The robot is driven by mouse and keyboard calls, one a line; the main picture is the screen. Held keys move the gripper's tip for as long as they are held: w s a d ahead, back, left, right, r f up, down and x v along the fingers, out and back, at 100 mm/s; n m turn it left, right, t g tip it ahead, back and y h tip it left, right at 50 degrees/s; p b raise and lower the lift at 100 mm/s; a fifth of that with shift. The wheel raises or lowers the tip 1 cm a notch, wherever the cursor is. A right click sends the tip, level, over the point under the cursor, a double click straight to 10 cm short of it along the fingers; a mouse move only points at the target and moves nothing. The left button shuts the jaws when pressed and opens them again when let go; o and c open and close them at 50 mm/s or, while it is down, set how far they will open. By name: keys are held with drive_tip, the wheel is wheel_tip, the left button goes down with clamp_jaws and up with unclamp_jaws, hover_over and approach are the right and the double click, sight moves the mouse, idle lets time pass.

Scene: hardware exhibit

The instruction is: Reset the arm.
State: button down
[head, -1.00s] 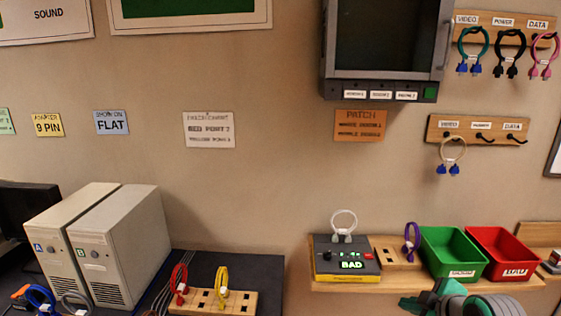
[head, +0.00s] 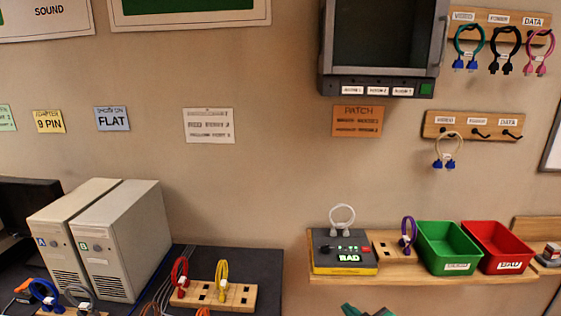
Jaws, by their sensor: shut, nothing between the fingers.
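A small green part of my gripper (head: 366,310) shows at the bottom edge, below the wooden wall shelf (head: 420,279). It is shut with nothing held. Most of it and the rest of my arm lie below the picture, out of sight. It is apart from the shelf and from everything standing on it.
At left, two beige computers (head: 122,240) and a cable block (head: 215,294) stand on a dark table.

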drive_tip(key=s+a+f+m+t+h, duration=0.2)
drive_tip(key=s+a+f+m, duration=0.5)
drive_tip(key=s+a+f, duration=0.5)
drive_tip(key=s+a+f+m+h, duration=0.15)
drive_tip(key=s+a, duration=0.25)
drive_tip(key=s, duration=0.6)
drive_tip(key=s+a+f, duration=0.3)
drive_tip(key=s, duration=0.7)
drive_tip(key=s+r+n, duration=0.1)
drive_tip(key=s+r, duration=0.2)
drive_tip(key=s, duration=0.3)
drive_tip(key=s+r+t, duration=0.1)
drive_tip(key=s+r, duration=0.2)
drive_tip(key=s, duration=0.3)
drive_tip(key=shift+s+r+n+y, duration=0.25)
drive_tip(key=shift+r+n+y, duration=0.1)
drive_tip(key=shift+y, duration=0.1)
drive_tip(key=shift+d, duration=0.1)
drive_tip(key=shift+w, duration=0.15)
drive_tip(key=shift+s+f, duration=0.1)
drive_tip(key=shift+s, duration=0.1)
